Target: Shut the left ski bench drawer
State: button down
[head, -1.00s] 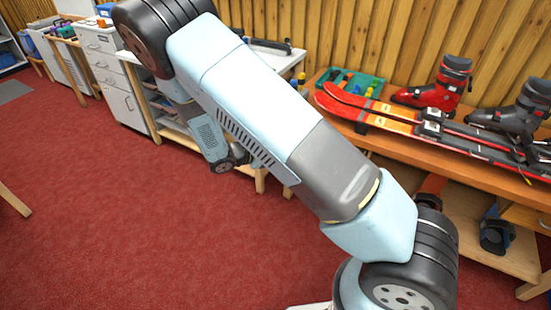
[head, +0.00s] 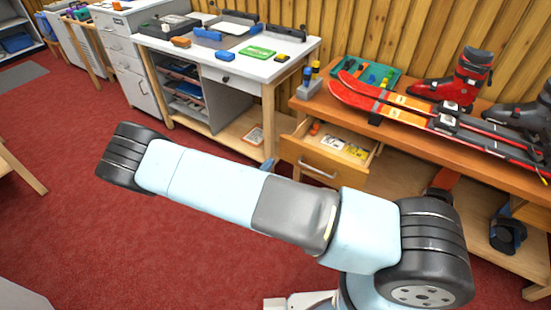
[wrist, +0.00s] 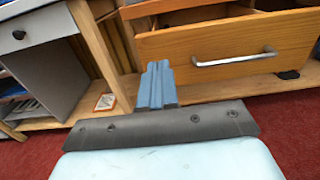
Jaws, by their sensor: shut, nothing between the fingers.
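The left ski bench drawer (head: 310,157) is pulled out from under the left end of the wooden ski bench (head: 398,140). Its open top shows cards and small items inside. In the wrist view the drawer front (wrist: 225,42) fills the upper right, with a silver bar handle (wrist: 235,60). My gripper (wrist: 157,72) has its blue fingers together and empty. It shows by the lower left corner of the drawer front, left of the handle. I cannot tell whether it touches the wood. In the head view my arm hides most of the gripper.
Skis (head: 400,108), a red ski boot (head: 455,82) and a green tool tray (head: 368,75) lie on the bench top. A white worktable (head: 225,66) stands left of the bench. The bench has a lower shelf (head: 470,215). Red carpet is clear at the left.

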aim_at(290, 141)
jog(key=x, duration=1.2)
jog(key=shift+w+d, duration=0.2)
jog(key=shift+w, duration=0.05)
jog(key=shift+w, duration=0.1)
